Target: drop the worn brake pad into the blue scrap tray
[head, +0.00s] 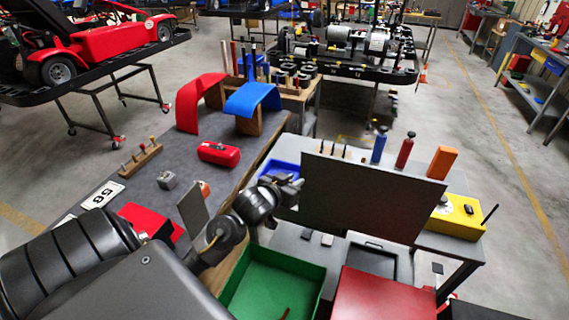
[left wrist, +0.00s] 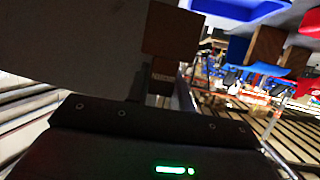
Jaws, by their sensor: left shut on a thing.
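My left gripper (head: 292,188) is at the left edge of the dark upright panel, just in front of the blue scrap tray (head: 279,169), which it partly covers. In the left wrist view the gripper is shut on a brown block (left wrist: 174,30), which looks like the worn brake pad. In the head view the gripper and panel hide the pad. I cannot tell whether it is over the tray. My right gripper is not in view.
The dark upright panel (head: 370,198) stands right beside my left gripper. A green bin (head: 273,286) and a red box (head: 385,298) are nearer. Two small dark pads (head: 316,237) lie on the grey bench. Bottles and an orange block (head: 442,162) stand behind the panel.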

